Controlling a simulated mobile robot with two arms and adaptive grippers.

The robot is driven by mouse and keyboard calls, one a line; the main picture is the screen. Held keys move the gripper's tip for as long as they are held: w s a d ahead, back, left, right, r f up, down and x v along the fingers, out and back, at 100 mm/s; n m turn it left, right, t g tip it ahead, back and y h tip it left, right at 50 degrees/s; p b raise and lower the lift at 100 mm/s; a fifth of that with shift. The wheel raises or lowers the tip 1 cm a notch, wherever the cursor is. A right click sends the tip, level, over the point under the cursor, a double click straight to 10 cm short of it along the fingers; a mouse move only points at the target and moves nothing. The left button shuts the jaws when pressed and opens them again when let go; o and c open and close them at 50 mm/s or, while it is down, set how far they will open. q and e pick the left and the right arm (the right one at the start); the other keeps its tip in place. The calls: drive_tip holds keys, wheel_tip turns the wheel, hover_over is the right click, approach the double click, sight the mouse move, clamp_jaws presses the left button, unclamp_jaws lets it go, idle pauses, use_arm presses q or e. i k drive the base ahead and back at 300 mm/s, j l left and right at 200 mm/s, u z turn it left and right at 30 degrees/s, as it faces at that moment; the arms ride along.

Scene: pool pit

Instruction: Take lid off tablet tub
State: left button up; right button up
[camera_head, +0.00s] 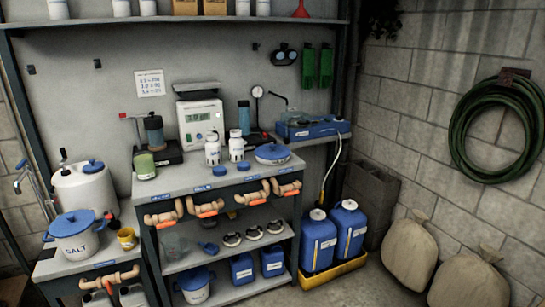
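No label reading tablets is legible. A low, wide tub (272,159) with a blue lid (273,151) sits at the right of the workbench top, and its lid is on. A white tub marked SALT (77,243) stands on the lower left bench with its blue lid (74,221) on. Another white tub (196,295) with a blue lid (195,278) is on the bottom shelf. I cannot tell for sure which is the tablet tub. Neither of my grippers is in view.
Two white bottles (212,153) and loose blue caps (219,171) are near the low tub. A scale (200,122) stands behind. Pipe valves with orange handles (210,208) project from the bench front. Blue drums (318,240) stand right of it. Floor at front right is partly clear.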

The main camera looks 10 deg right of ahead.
sight(268, 152)
drive_tip(key=i+l+u, duration=0.1)
drive_tip(key=u, duration=0.35)
drive_tip(key=i+l+u, duration=0.1)
drive_tip(key=u, duration=0.35)
drive_tip(key=l+u, duration=0.3)
drive_tip(key=u, duration=0.15)
